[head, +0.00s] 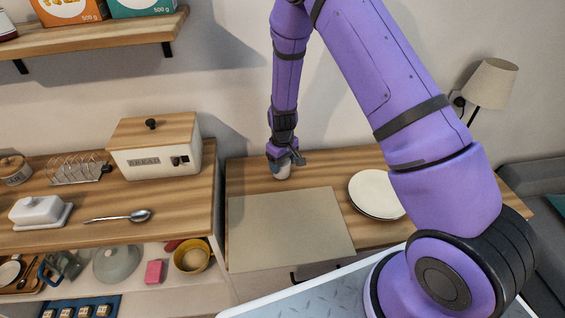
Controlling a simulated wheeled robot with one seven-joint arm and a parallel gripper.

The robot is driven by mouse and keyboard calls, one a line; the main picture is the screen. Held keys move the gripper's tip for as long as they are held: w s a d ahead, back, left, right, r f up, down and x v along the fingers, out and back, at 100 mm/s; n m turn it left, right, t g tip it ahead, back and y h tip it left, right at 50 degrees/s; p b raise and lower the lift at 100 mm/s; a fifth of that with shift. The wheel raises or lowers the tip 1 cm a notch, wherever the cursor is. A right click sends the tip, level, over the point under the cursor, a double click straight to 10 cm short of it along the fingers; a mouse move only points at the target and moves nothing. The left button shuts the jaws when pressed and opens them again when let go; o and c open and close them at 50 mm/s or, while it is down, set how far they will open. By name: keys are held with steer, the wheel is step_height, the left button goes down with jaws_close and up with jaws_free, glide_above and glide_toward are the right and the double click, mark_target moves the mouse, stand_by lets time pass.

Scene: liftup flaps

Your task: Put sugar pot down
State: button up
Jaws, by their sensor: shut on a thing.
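The sugar pot (282,171) is a small pale pot at the back of the wooden counter, just behind the beige flap or mat. My gripper (284,160) points down from above and is shut on its top. The gripper covers the upper part of the pot. The pot looks upright and close to the counter surface; I cannot tell whether its base touches the wood.
A beige panel (285,228) covers the counter's front. White plates (376,194) lie right of it. A lamp (491,84) stands right.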

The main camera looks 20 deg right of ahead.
steer(key=shift+f, duration=0.1)
steer(key=o, duration=1.3)
steer(key=shift+o, duration=0.2)
